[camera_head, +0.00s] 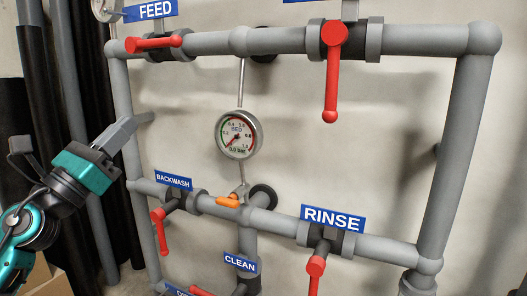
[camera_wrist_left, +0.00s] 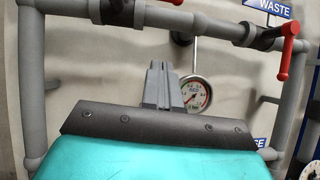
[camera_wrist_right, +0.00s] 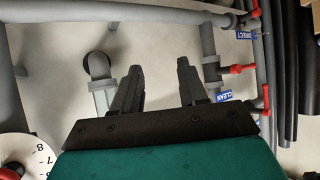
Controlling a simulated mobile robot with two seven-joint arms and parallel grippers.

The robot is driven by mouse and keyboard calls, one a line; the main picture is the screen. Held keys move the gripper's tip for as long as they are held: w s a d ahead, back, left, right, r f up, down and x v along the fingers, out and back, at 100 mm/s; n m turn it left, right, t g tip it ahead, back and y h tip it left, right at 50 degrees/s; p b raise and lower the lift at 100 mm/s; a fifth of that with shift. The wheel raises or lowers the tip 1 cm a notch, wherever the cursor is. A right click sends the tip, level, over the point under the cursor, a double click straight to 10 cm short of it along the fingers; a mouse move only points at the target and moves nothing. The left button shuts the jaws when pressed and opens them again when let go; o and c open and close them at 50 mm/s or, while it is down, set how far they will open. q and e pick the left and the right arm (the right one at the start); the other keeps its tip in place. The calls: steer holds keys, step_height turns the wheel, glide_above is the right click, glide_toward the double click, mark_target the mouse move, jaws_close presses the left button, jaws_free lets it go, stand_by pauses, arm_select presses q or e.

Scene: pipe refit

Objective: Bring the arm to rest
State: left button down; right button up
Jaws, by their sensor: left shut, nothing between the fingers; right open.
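My left gripper (camera_head: 132,125) is at the left of the head view, in front of the pipe frame's left upright. Its grey fingers are together with nothing between them, and they also show shut in the left wrist view (camera_wrist_left: 163,85). My right gripper is outside the head view. In the right wrist view its two dark fingers (camera_wrist_right: 160,88) are apart and empty, with the wall and grey pipes behind them.
The grey pipe frame (camera_head: 437,150) carries red-handled valves: feed (camera_head: 153,43), backwash (camera_head: 160,230) and rinse (camera_head: 315,275). A bed gauge (camera_head: 239,134) hangs mid-frame above an orange handle (camera_head: 228,201). A white numbered dial (camera_wrist_right: 25,158) is at lower left in the right wrist view.

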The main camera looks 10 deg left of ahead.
arm_select(q)
step_height(320, 180, down, 23)
steer(key=s+d+n+g+y+p, duration=0.25)
steer(key=n+y, duration=0.55)
steer(key=n, duration=1.4)
steer(key=s+d+f+n+g+p, duration=0.1)
steer(key=s+d+f+n+g, duration=0.3)
steer(key=s+f+n, duration=0.4)
steer(key=s+d+f+n+g+p, duration=0.2)
steer(key=s+d+f+n+g, duration=0.2)
steer(key=s+f+n, duration=0.5)
step_height(320, 180, down, 4)
steer(key=shift+s+d+f+g, duration=0.1)
steer(key=shift+s+d+g, duration=0.25)
steer(key=shift+s+d, duration=0.1)
arm_select(e)
steer(key=d+r, duration=0.1)
steer(key=s+d+r, duration=0.1)
steer(key=r, duration=0.1)
steer(key=shift+s+h, duration=0.2)
steer(key=shift+h, duration=0.1)
arm_select(q)
steer(key=shift+y, duration=0.3)
